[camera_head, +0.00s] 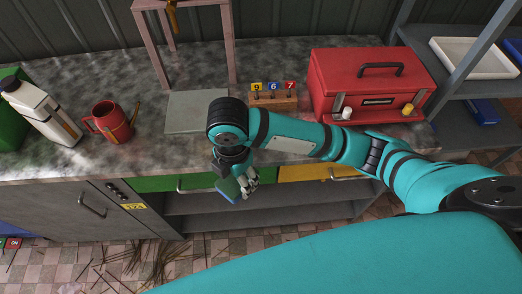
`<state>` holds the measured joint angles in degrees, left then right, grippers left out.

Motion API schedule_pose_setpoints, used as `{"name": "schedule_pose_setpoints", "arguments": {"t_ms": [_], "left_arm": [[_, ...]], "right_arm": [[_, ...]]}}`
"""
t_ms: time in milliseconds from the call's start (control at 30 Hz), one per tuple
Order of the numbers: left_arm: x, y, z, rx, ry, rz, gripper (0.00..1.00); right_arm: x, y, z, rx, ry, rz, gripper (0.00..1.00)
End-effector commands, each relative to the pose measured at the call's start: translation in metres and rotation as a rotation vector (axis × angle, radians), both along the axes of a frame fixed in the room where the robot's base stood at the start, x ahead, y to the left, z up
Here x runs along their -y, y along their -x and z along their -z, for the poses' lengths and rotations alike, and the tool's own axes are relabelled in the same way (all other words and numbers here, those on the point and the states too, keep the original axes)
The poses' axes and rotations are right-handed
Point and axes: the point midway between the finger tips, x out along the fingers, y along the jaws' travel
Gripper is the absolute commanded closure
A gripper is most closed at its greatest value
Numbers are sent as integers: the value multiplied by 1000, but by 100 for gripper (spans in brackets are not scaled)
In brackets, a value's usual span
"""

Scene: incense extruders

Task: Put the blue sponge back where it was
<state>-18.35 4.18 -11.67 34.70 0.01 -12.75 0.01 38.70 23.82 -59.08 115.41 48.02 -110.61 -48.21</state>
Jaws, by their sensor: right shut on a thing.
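The blue sponge (228,189) is in my right gripper (239,186). The gripper is shut on it, in front of the counter's front edge and over the open shelf space below. The fingers hide part of the sponge. My right arm reaches in from the right across the counter. My left gripper is not in view.
A grey slab (190,112), red mug (108,122), white carton (42,112), numbered block (273,101) and red toolbox (368,85) stand on the counter (150,160). A pink stand (228,45) is behind. Green and yellow drawers front it. Sticks (140,260) litter the tiled floor.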

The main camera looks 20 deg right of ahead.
Motion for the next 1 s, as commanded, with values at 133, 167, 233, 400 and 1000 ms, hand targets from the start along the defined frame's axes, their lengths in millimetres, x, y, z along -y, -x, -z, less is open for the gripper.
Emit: {"name": "schedule_pose_setpoints", "arguments": {"t_ms": [133, 167, 233, 400, 1000], "left_arm": [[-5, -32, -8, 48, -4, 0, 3], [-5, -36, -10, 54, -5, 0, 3], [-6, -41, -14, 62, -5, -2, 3], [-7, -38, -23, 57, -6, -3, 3], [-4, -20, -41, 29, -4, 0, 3]], "right_arm": [[15, -21, -1, 2, 4, -1, 66], [19, -28, 0, 2, 5, -1, 66], [28, -45, 1, 2, 5, 0, 66], [51, -84, 6, 0, 4, 0, 66], [80, -134, 39, -2, 1, -5, 66]]}}
